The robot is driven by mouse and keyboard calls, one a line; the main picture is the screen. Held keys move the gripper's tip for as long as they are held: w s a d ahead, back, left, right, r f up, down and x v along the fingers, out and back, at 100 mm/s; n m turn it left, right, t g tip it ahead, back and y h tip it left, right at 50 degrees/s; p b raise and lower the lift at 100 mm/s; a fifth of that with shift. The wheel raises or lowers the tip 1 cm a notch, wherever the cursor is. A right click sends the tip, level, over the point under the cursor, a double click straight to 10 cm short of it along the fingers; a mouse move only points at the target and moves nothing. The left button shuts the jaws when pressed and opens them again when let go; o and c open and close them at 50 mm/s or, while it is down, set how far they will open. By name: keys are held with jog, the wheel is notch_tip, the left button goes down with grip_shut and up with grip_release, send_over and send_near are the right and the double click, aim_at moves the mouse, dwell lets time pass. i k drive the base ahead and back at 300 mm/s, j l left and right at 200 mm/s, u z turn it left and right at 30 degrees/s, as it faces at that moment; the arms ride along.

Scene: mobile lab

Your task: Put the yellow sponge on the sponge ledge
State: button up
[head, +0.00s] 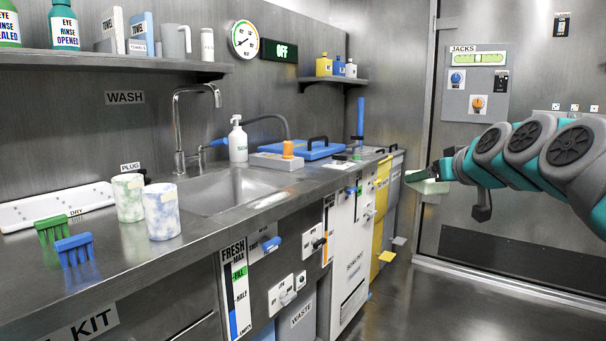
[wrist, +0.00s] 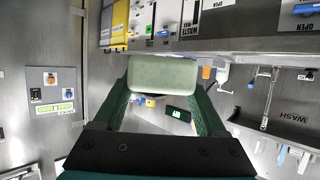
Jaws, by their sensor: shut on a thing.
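My gripper (wrist: 164,74) is shut on a pale greenish, rounded block (wrist: 164,76) in the wrist view, with one dark green finger at each end of it. The block looks like a sponge, but its colour is pale green rather than clear yellow. In the head view my gripper (head: 432,176) is at the right, held in the air beyond the counter, and the block (head: 428,187) shows at its tip. I cannot make out a labelled sponge ledge in either view.
The steel counter holds a sink (head: 225,191), two speckled cups (head: 161,211), green and blue brushes (head: 74,250), a soap bottle (head: 238,143) and a blue case (head: 302,150). A wall shelf (head: 130,62) is above. The floor (head: 450,300) at the right is clear.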

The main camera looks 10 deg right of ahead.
aim_at(319, 173)
jog(key=i+j, duration=0.75)
jog(key=j, duration=0.25)
